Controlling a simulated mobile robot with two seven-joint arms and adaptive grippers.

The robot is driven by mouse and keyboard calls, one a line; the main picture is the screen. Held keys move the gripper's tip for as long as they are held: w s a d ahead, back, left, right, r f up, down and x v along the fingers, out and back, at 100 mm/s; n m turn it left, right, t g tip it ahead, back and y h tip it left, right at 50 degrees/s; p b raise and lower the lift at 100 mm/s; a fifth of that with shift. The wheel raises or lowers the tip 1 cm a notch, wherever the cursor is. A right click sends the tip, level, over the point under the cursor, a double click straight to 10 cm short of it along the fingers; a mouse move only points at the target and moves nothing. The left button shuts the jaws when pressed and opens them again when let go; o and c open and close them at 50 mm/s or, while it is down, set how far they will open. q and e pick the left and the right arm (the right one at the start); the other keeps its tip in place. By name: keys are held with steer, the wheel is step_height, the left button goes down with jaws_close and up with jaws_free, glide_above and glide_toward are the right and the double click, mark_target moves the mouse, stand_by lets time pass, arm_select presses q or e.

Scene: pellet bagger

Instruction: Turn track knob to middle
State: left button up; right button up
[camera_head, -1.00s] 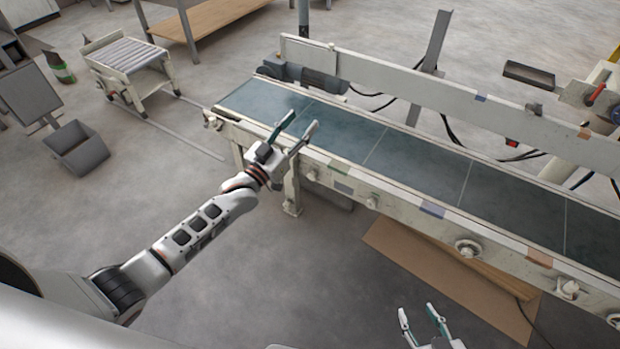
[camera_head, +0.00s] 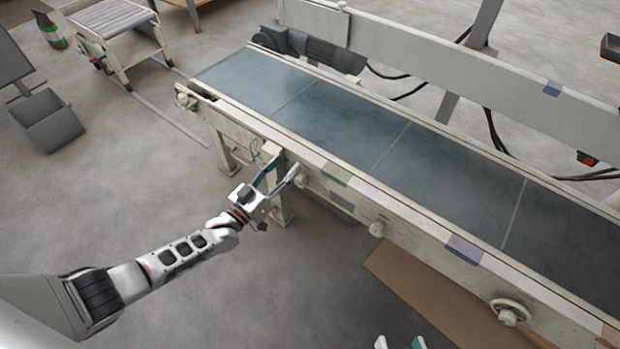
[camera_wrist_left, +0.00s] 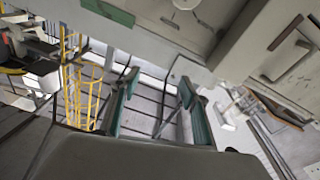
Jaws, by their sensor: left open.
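The conveyor's near side rail (camera_head: 325,180) carries several knobs, and I cannot tell which is the track knob. A small round knob (camera_head: 301,179) sits just right of my left fingertips, a second knob (camera_head: 377,229) is further right, and a handwheel (camera_head: 510,312) is at lower right. My left gripper (camera_head: 283,167) is open and empty beside the rail near the first knob; contact cannot be told. In the left wrist view its fingers (camera_wrist_left: 158,90) are apart with nothing between them. My right gripper (camera_head: 400,343) shows only as two separated fingertips at the bottom edge.
The dark belt (camera_head: 340,125) is bare. A support leg (camera_head: 281,205) stands below the rail by my left gripper. A brown board (camera_head: 420,300) lies on the floor under the conveyor. A grey bin (camera_head: 48,122) and a roller cart (camera_head: 115,35) stand at left, with open floor between.

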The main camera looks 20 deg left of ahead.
arm_select(q)
steer(key=g+b, duration=0.1)
steer(key=b, duration=0.1)
glide_toward(299, 184)
steer(key=w, duration=0.2)
steer(key=shift+n, duration=0.3)
steer(key=x, duration=0.2)
steer(key=b+x, duration=0.1)
steer(key=x, duration=0.1)
steer(key=b+x, duration=0.1)
steer(key=x, duration=0.1)
steer(key=shift+w+d+f, duration=0.1)
steer(key=shift+d+f, duration=0.1)
steer(key=shift+d, duration=0.2)
steer(key=shift+w+d+r, duration=0.2)
steer(key=shift+w, duration=0.4)
arm_select(e)
steer(key=shift+w+a+f+m, duration=0.1)
steer(key=shift+a+f+m, duration=0.1)
steer(key=shift+a+m, duration=0.55)
steer(key=shift+w+a+f+m, duration=0.15)
steer(key=shift+a+m, duration=0.3)
steer(key=shift+m, duration=0.5)
steer(key=shift+s, duration=0.1)
arm_select(q)
steer(key=c, duration=1.1)
